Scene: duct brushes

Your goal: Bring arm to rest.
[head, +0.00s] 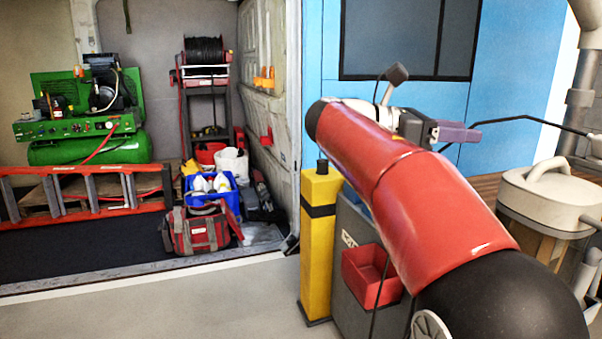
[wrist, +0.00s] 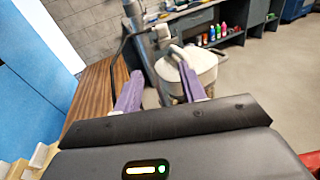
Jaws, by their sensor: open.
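My red arm (head: 395,170) reaches up and forward across the right half of the head view. My gripper (head: 476,135) is at its far end, in front of the blue wall panel, with purple fingers pointing right. In the wrist view my gripper (wrist: 160,68) shows two purple fingers spread apart, with nothing held between them. A cream lidded canister (wrist: 190,66) shows behind the fingers, apart from them as far as I can tell.
The cream canister (head: 550,195) and a thin black bent rod (head: 520,118) are at the right. A yellow post (head: 320,240) and a red bin (head: 370,275) stand below my arm. A van bay with a green compressor (head: 85,130) is at left. Floor at front left is clear.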

